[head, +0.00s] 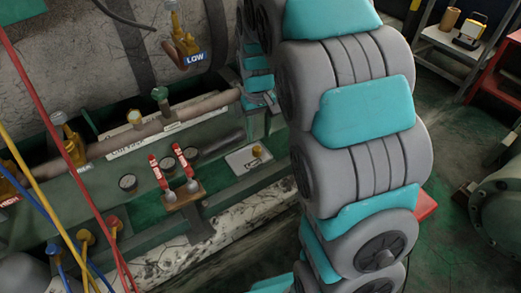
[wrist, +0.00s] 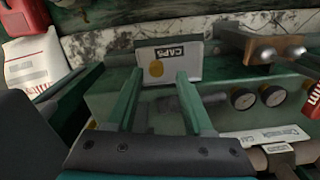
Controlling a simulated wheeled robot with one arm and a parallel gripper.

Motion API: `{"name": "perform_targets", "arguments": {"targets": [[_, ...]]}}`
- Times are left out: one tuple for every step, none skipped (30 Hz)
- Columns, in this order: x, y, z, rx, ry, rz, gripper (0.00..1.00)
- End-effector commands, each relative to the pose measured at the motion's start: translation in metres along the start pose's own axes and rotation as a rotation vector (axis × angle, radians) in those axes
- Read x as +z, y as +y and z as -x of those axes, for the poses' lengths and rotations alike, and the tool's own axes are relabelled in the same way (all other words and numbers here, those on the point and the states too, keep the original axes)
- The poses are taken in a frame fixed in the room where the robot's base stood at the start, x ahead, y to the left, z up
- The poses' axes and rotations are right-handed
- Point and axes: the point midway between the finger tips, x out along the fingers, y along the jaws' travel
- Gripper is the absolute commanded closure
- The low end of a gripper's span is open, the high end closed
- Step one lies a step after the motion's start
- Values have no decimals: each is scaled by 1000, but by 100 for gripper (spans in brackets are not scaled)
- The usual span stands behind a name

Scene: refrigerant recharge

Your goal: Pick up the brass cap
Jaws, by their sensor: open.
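The brass cap (head: 256,151) sits on a small white tray (head: 240,164) on the green bench, left of my arm in the head view. In the wrist view the round brass cap (wrist: 156,69) lies on the tray (wrist: 186,72), which carries an upside-down CAPS label. My gripper (wrist: 156,82) has its two fingers apart and empty. In the wrist picture the cap appears between the fingertips, slightly beyond them. I cannot tell the height of the fingers above the tray. The gripper does not show clearly in the head view.
Two red-handled valves (head: 168,172) stand left of the tray, with round gauges (head: 128,182) nearby. A brown pipe (head: 150,131) runs behind. Red, yellow and blue hoses hang at left. In the wrist view a red container (wrist: 24,18) and white bag (wrist: 35,60) are at left.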

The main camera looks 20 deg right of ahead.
Motion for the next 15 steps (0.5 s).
{"name": "perform_targets", "arguments": {"targets": [[-11, 1, -9, 0, 0, 6, 48], [-17, 1, -12, 0, 2, 10, 48], [-24, 2, -16, 0, 6, 14, 48], [-28, 2, -18, 0, 10, 16, 48], [-32, 2, -19, 0, 13, 18, 48], [-36, 2, -21, 0, 16, 20, 48], [-37, 2, -22, 0, 17, 21, 48], [-39, 2, -24, -1, 18, 21, 48], [-40, 2, -26, -1, 18, 22, 48], [-40, 2, -29, -1, 18, 22, 48], [-40, 2, -32, -1, 18, 22, 48], [-40, 2, -36, -1, 18, 22, 48], [-40, 2, -39, -1, 17, 22, 48], [-39, 2, -43, -1, 16, 22, 48], [-39, 2, -47, -1, 15, 22, 48]]}}
